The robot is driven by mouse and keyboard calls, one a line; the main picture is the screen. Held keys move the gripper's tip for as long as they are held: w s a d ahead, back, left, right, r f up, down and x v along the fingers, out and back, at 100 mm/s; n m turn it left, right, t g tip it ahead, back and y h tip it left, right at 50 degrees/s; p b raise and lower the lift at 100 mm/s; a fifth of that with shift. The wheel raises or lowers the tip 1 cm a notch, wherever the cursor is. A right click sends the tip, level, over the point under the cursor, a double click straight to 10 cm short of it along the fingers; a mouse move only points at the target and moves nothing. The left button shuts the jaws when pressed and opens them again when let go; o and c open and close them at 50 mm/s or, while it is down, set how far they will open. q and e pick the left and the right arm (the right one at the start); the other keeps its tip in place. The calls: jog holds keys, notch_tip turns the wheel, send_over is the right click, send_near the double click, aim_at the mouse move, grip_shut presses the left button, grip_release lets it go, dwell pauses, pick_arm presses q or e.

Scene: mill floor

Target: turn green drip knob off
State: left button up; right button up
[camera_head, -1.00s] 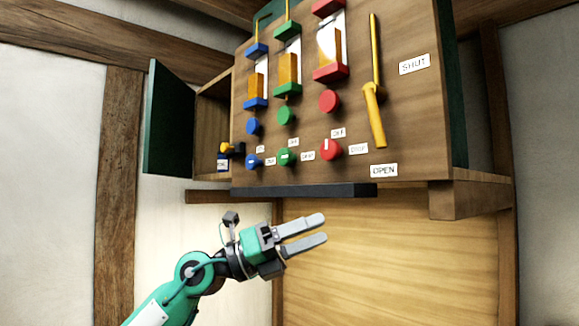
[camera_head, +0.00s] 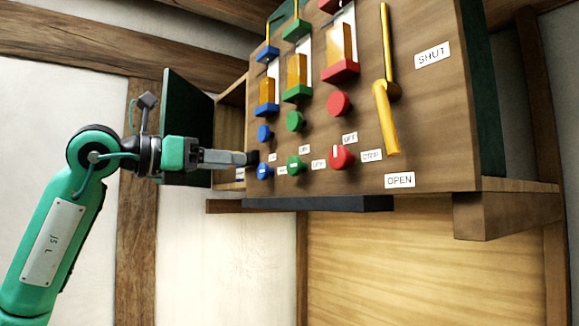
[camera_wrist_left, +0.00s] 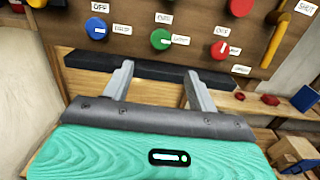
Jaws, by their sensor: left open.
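The lower green knob (camera_head: 296,166) is on the wooden panel between the lower blue and red knobs. In the left wrist view the green knob (camera_wrist_left: 160,38) has a white mark lying roughly sideways, toward the label on its right; a label above it seems to read OFF. My left gripper (camera_head: 250,158) is near the panel's left side, beside the lower blue knob (camera_head: 264,170) in the head view. Its open, empty fingers (camera_wrist_left: 156,66) show in the wrist view below the green knob, apart from it. My right gripper is not in view.
A red knob (camera_head: 342,157) is right of the green one, its mark upright. Round knobs, sliders and a yellow lever (camera_head: 386,110) are also on the panel. A dark ledge (camera_head: 330,203) runs below. A green door (camera_head: 180,100) stands open at left.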

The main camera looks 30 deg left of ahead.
aim_at(291, 167)
pick_arm(q)
jog(key=p+x, duration=0.4)
jog(key=x, duration=0.7)
jog(key=shift+r+p, duration=0.2)
jog(key=shift+p, duration=0.15)
jog(key=shift+f+x, duration=0.2)
jog(key=shift+x, duration=0.85)
jog(key=c, duration=1)
